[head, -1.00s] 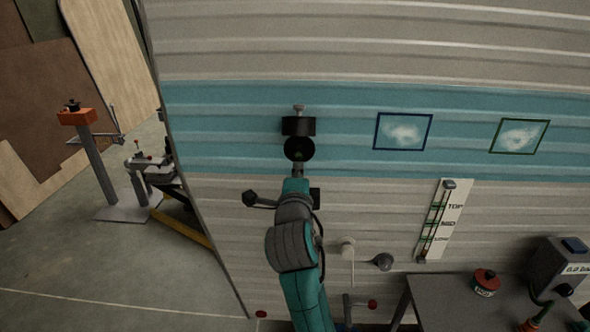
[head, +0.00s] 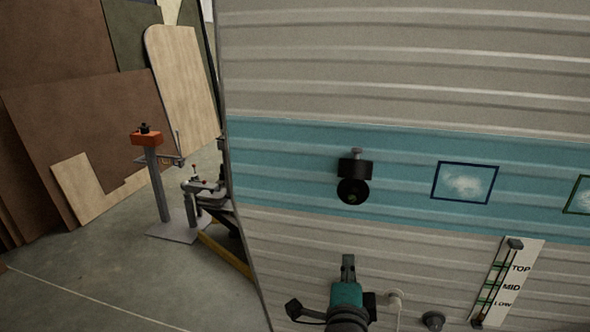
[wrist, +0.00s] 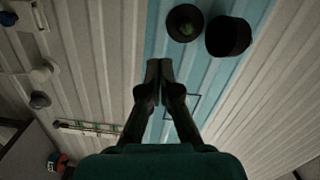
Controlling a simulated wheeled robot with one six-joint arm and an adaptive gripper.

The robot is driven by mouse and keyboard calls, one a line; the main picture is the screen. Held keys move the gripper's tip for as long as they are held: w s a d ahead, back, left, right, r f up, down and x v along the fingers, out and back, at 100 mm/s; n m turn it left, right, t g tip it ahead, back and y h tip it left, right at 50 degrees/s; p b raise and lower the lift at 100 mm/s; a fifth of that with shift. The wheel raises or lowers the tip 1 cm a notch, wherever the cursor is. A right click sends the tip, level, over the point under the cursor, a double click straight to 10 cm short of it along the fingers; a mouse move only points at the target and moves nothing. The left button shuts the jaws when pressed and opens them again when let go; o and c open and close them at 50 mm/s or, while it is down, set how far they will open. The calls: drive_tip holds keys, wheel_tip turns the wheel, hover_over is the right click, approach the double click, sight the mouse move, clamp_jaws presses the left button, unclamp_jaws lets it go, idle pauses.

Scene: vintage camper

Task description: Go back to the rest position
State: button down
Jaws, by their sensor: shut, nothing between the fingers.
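My gripper (head: 348,262) is low in the head view, in front of the camper wall (head: 420,85), its fingers pointing up. In the wrist view the two fingers of my gripper (wrist: 160,64) are together with nothing between them. A black fixture (head: 354,180) is mounted on the wall's teal band, above my gripper and apart from it. The fixture (wrist: 226,37) also shows in the wrist view, beyond the fingertips to the right.
Two framed patches sit on the teal band, one of them fully visible (head: 465,183). A slider panel (head: 508,283) marked TOP and MID is at lower right. A grey post with an orange top (head: 147,138) stands on the left. Open floor (head: 110,265) lies at lower left.

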drive_tip(key=s+d+f+n+g+y, duration=0.15)
drive_tip(key=s+f+n+y, duration=0.35)
drive_tip(key=s+f+n, duration=1.15)
drive_tip(key=s+d+f+n, duration=0.1)
drive_tip(key=s+f, duration=0.1)
drive_tip(key=s, duration=1.2)
drive_tip(key=s+d+f+n, duration=0.1)
drive_tip(key=s+f, duration=0.1)
drive_tip(key=s, duration=1.2)
drive_tip(key=shift+s+d+f+g, duration=0.2)
drive_tip(key=shift+d+f+g, duration=0.15)
drive_tip(key=shift+g, duration=0.1)
drive_tip(key=shift+w, duration=0.1)
